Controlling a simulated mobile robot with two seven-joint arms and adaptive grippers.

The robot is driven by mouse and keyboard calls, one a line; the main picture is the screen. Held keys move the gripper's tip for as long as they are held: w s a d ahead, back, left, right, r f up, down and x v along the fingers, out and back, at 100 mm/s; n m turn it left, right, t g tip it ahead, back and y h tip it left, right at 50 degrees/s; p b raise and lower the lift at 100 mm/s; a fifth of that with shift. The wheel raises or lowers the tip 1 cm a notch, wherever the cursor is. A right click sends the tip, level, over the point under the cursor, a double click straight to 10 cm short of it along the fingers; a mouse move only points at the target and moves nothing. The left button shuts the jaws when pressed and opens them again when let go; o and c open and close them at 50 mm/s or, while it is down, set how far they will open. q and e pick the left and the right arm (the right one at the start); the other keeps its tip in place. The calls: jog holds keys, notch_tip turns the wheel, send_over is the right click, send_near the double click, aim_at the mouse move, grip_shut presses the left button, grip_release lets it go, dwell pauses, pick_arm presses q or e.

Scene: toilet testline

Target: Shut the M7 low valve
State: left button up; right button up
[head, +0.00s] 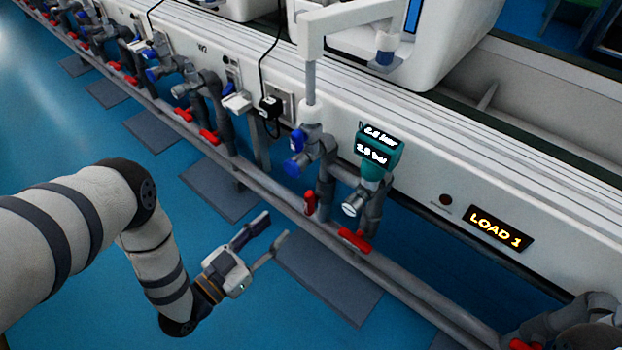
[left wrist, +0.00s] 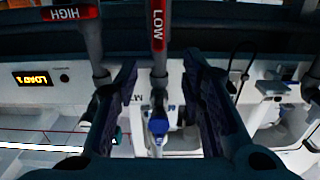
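The low valve's red handle (head: 311,202) lies along its grey upright pipe, left of the pressure gauge. In the left wrist view, which is upside down, the red handle marked LOW (left wrist: 158,25) lies in line with its pipe. The high valve's red handle (head: 355,240), marked HIGH in the left wrist view (left wrist: 70,13), lies across its pipe. My left gripper (head: 277,225) is open and empty, left of the low handle and apart from it. In the left wrist view, the low pipe shows between its fingers (left wrist: 160,65). My right gripper is not in view.
A teal gauge with two bar readings (head: 378,148) stands above the valves. A LOAD 1 sign (head: 498,229) is on the white bench. A grey rail (head: 270,190) runs below. More valve sets stand further left.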

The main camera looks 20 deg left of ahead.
aim_at(306, 200)
pick_arm(q)
jog(key=b+x, duration=0.3)
jog(key=x, duration=0.7)
jog(key=shift+w+d+f, duration=0.15)
jog(key=shift+d+f, duration=0.05)
jog(key=shift+d, duration=0.05)
jog(key=shift+w+d+r, duration=0.15)
jog(key=shift+w, duration=0.45)
grip_shut()
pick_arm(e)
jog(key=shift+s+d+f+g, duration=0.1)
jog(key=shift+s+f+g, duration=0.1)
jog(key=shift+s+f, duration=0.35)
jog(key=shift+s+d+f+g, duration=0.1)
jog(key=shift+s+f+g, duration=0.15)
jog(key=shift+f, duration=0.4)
